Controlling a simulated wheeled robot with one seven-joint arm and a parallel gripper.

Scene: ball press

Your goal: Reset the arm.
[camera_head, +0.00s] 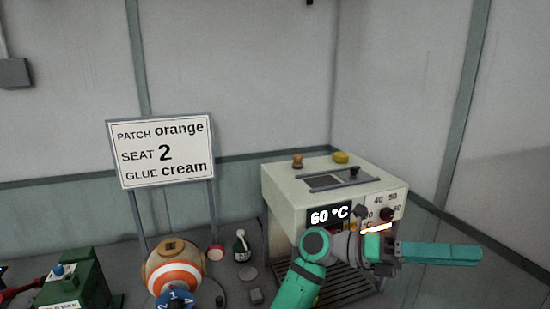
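My teal and grey arm rises from the bottom edge in front of the press machine. Its end stretches to the right as a teal piece, which I take for my gripper (440,253). It is seen side-on, so I cannot tell its fingers apart or whether it is open. No held object shows. The cream machine (285,205) has a display (329,215) reading 60 °C and a dark dial (386,214) marked with 40, 50 and 60. My arm hides part of its front.
A sign (161,151) reads PATCH orange, SEAT 2, GLUE cream. An orange-and-white striped ball (173,268) sits behind a blue numbered dial (175,299). A green box (78,280) is at lower left. Walls stand behind and right.

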